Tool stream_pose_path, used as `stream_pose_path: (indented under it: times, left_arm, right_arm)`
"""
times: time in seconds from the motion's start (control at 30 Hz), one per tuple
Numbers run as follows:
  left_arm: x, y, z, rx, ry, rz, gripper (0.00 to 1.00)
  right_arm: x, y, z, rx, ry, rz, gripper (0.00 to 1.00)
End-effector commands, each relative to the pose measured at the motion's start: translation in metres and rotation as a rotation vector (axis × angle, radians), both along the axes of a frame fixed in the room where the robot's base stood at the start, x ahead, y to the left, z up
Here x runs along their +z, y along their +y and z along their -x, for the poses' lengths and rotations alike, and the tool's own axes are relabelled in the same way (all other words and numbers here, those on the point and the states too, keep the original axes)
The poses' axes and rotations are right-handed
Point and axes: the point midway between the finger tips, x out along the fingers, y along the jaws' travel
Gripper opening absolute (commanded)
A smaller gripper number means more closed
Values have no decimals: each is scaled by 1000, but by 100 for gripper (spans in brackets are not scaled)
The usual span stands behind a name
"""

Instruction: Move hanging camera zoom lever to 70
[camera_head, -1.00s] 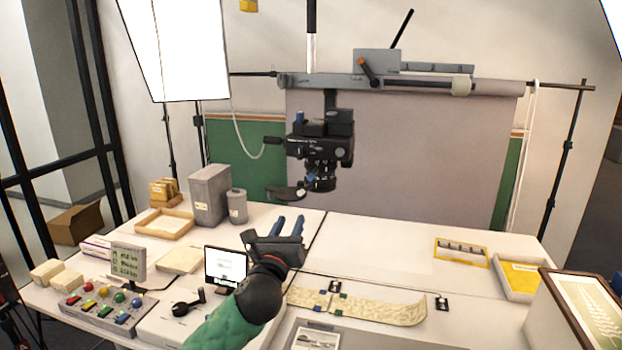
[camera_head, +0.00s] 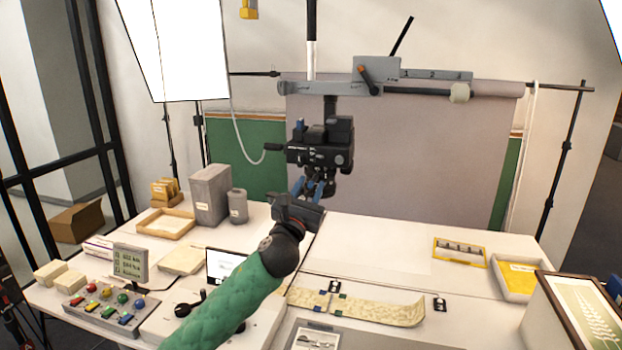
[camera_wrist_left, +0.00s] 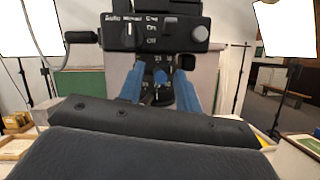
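The hanging camera (camera_head: 320,150) is a dark body suspended in front of the grey backdrop, with its lens underneath. My left gripper (camera_head: 316,184) is raised just below the camera body, at the lens. In the left wrist view, its two blue fingers (camera_wrist_left: 160,82) stand apart, with the dark lens (camera_wrist_left: 158,92) and its small white markings showing between them. A small blue-tipped part, perhaps the zoom lever (camera_wrist_left: 160,75), shows between the fingers. I cannot tell whether the fingers touch it. The lever's setting is not readable. My right gripper is not in view.
The table's middle back is clear.

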Motion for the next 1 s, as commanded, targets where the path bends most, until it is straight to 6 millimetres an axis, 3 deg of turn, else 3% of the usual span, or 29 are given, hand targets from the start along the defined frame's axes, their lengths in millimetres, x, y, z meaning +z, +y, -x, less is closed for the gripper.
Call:
stream_pose_path:
  times: [0.17, 0.47, 0.5, 0.67, 1.0]
  left_arm:
    - [6, -4, -11, 1, 0, 1, 34]
    - [6, -5, -13, 0, 0, 0, 34]
    - [6, -5, -13, 0, 0, 0, 32]
    - [6, -5, -13, 0, 0, 0, 1]
    - [5, -8, -15, 4, 0, 1, 0]
  right_arm:
    - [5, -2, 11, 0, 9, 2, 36]
    - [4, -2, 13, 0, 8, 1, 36]
    - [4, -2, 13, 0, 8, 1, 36]
    - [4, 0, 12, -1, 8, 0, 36]
    - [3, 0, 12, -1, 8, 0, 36]
